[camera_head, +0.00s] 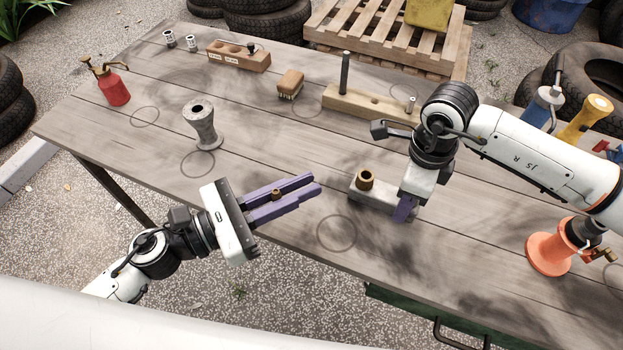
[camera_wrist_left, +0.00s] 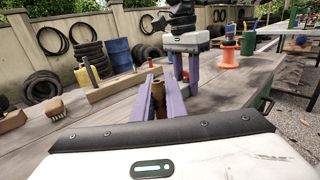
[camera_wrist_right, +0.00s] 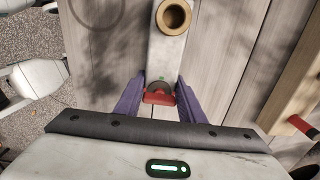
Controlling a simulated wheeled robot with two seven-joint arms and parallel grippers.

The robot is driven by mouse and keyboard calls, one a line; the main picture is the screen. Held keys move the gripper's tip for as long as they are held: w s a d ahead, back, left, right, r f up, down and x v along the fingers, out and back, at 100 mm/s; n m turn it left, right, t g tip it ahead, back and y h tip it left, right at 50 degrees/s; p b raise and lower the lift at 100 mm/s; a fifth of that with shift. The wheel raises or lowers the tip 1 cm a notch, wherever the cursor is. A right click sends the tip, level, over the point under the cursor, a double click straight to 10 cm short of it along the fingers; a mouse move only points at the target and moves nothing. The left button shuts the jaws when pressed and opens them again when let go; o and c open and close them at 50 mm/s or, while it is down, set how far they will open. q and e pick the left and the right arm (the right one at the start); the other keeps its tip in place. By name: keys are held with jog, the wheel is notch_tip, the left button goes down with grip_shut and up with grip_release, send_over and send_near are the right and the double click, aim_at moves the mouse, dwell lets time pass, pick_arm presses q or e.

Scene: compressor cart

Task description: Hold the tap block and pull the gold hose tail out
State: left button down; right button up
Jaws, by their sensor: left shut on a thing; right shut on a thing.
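The grey tap block (camera_head: 385,198) lies on the bench with a gold ring-shaped socket (camera_head: 366,179) at its left end, open at the top. My right gripper (camera_head: 404,207) is shut on the block's other end, around a red part (camera_wrist_right: 158,97) in the right wrist view. My left gripper (camera_head: 314,184) is shut on the small gold hose tail (camera_head: 276,194), held between its purple fingers to the left of the block, apart from it.
A grey flared stand (camera_head: 203,126) is behind my left gripper. A wooden block with a dark post (camera_head: 345,75), a brush (camera_head: 290,85) and a red oil can (camera_head: 115,89) stand farther back. An orange spool (camera_head: 548,252) is at right. Bare planks lie in front of the block.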

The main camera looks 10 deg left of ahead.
jog(key=o, duration=1.4)
jog(key=shift+c, duration=0.2)
notch_tip(320, 180, up, 12)
